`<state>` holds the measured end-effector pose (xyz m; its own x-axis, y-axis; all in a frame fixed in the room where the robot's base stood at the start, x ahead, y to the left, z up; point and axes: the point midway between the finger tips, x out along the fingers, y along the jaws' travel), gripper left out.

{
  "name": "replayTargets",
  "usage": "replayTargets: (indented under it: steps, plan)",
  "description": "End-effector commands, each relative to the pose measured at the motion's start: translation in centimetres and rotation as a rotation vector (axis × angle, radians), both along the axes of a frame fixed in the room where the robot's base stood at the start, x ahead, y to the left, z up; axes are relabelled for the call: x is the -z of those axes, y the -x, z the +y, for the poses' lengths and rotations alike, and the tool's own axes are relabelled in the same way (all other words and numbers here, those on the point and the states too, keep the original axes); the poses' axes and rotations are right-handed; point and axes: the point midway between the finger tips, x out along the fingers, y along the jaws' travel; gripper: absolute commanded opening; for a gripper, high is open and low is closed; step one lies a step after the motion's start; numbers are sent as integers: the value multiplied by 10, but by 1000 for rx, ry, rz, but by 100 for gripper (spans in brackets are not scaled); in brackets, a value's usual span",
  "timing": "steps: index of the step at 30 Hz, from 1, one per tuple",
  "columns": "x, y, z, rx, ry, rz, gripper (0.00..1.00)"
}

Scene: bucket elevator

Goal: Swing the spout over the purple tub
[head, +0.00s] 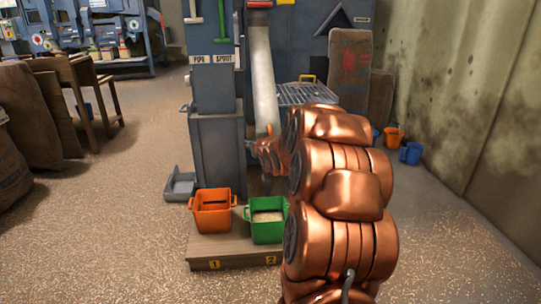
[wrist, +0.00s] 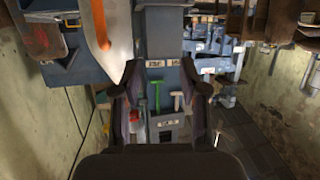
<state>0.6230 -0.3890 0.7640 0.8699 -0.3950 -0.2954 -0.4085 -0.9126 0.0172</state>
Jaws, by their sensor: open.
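The pale pipe-like spout (head: 263,80) slants down beside the blue machine column (head: 211,90). The wrist view, which looks upside down, shows it with an orange stripe (wrist: 101,25). A green T-handle (head: 222,22) stands above the SPOUT label, with a pale handle (head: 193,12) above the PIPE label. My gripper (wrist: 161,85) is open and empty; the green handle (wrist: 154,95) shows between its fingers in the picture, apart from them as far as I can tell. No purple tub is visible; my arm covers the area right of the green tub (head: 268,222).
An orange tub (head: 212,214) and the green tub, which holds pale grain, stand on a wooden platform (head: 232,250) marked 1 and 2. A grey tray (head: 180,184) lies behind. Small buckets (head: 410,153) stand by the right wall. Floor at left front is clear.

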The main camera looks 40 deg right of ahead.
Motion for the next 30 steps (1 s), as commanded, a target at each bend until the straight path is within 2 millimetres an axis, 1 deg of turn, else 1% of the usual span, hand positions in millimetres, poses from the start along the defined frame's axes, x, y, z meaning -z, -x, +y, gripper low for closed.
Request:
replayTargets:
  steps: [1, 3, 6, 9, 12, 17, 30]
  plan:
    - [26, 0, -22, 13, 13, -45, 43]
    - [32, -1, -44, 20, 39, -111, 43]
    - [40, 1, -70, 26, 70, -185, 43]
    - [44, 4, -86, 29, 92, -239, 43]
    - [45, 7, -95, 31, 103, -268, 43]
    - [45, 3, -101, 30, 110, -282, 43]
    - [44, -37, -119, 29, 112, -280, 43]
